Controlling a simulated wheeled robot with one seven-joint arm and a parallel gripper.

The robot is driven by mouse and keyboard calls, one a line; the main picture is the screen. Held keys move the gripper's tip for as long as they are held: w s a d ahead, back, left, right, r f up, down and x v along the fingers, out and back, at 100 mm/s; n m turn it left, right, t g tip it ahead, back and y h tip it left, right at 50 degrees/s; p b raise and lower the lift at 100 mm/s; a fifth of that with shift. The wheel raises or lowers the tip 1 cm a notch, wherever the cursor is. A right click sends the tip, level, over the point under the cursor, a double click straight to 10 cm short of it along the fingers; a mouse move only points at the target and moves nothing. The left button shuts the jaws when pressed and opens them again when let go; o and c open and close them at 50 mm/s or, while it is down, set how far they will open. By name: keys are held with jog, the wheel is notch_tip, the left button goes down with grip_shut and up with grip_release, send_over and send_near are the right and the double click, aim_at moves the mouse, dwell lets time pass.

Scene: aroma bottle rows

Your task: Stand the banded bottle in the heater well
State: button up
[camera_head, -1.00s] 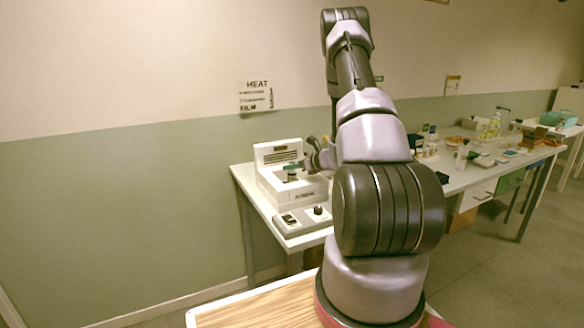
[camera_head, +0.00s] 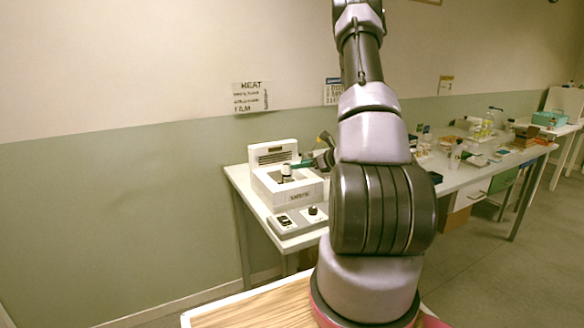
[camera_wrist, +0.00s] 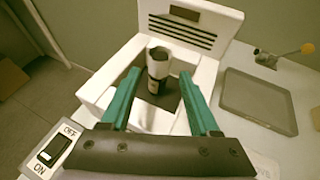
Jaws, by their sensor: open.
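The banded bottle (camera_wrist: 158,66), pale with a dark top and a dark part lower down, stands about upright in the recess of the white heater (camera_wrist: 100,88). In the head view the bottle (camera_head: 286,172) shows small over the heater (camera_head: 298,196). My gripper (camera_wrist: 158,75) has teal fingers, spread apart with clear gaps to the bottle, which shows between and beyond their tips. In the head view my gripper (camera_head: 300,164) is just right of the bottle, not touching it as far as I can see. The bottle's foot is hard to make out.
An OFF/ON switch box (camera_wrist: 52,148) sits in front of the heater; it also shows in the head view (camera_head: 297,220). A flat grey tray (camera_wrist: 258,100) lies right of the heater. A yellow-knobbed item (camera_wrist: 306,48) is behind it. Bottles and boxes crowd the bench (camera_head: 465,178) further right.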

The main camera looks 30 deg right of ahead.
jog(key=v, duration=0.3)
jog(key=shift+s+d+r, duration=0.1)
jog(key=shift+s, duration=0.1)
jog(key=s+a+r+n+g+y, duration=0.25)
jog(key=s+a+r+n, duration=0.25)
jog(key=a+r+n, duration=0.35)
jog(key=s+a+r+n+g+y, duration=0.2)
jog(key=s+a+r+n+g, duration=0.25)
jog(key=a+r, duration=0.6)
jog(key=s+a+r+n+t+h, duration=0.1)
jog(key=s+a+r+n+h, duration=0.1)
jog(key=s+r+n+h, duration=0.2)
jog(key=s+a+r+n+t+h, duration=0.1)
jog(key=s+r+n+h, duration=0.3)
jog(key=s+n, duration=0.6)
jog(key=s+r, duration=0.2)
jog(key=s, duration=0.2)
jog(key=shift+a, duration=0.35)
